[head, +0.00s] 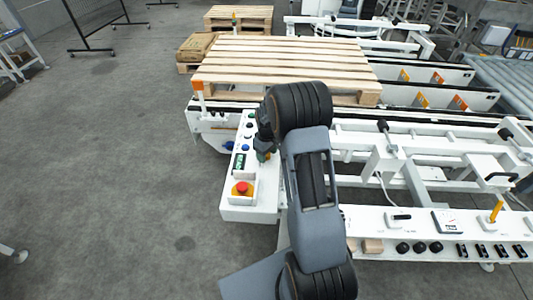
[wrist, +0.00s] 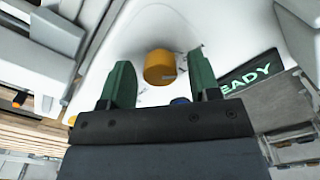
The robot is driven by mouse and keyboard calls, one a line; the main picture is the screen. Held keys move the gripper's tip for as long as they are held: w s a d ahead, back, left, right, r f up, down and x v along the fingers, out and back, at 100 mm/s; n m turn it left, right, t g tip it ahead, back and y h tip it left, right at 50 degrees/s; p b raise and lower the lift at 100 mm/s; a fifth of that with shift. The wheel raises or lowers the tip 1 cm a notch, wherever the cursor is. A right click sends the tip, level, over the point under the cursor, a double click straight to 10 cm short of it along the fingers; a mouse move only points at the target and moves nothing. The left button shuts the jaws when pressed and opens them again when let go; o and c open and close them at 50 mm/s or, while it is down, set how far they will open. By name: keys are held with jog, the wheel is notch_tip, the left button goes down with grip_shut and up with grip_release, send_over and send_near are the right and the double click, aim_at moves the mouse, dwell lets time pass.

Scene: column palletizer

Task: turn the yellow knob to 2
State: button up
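The yellow knob (wrist: 159,67) stands out from a white control panel (wrist: 215,35) in the wrist view. My gripper (wrist: 159,72) is open, with one green finger on each side of the knob and a visible gap on both sides. I cannot tell how far the fingertips are from the panel face. A small mark shows on the knob's lower right, and faint panel marks lie to its right, too small to read. In the head view my gripper (head: 265,150) is over the panel (head: 235,212), and my arm hides the knob.
A display (wrist: 248,73) reading "EADY" lies right of the knob; a blue part (wrist: 180,101) shows below it. In the head view a red button (head: 242,188) sits at the panel's near end. Wooden pallets (head: 285,62) lie behind.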

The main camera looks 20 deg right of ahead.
jog(key=c, duration=0.9)
jog(key=shift+o, duration=0.3)
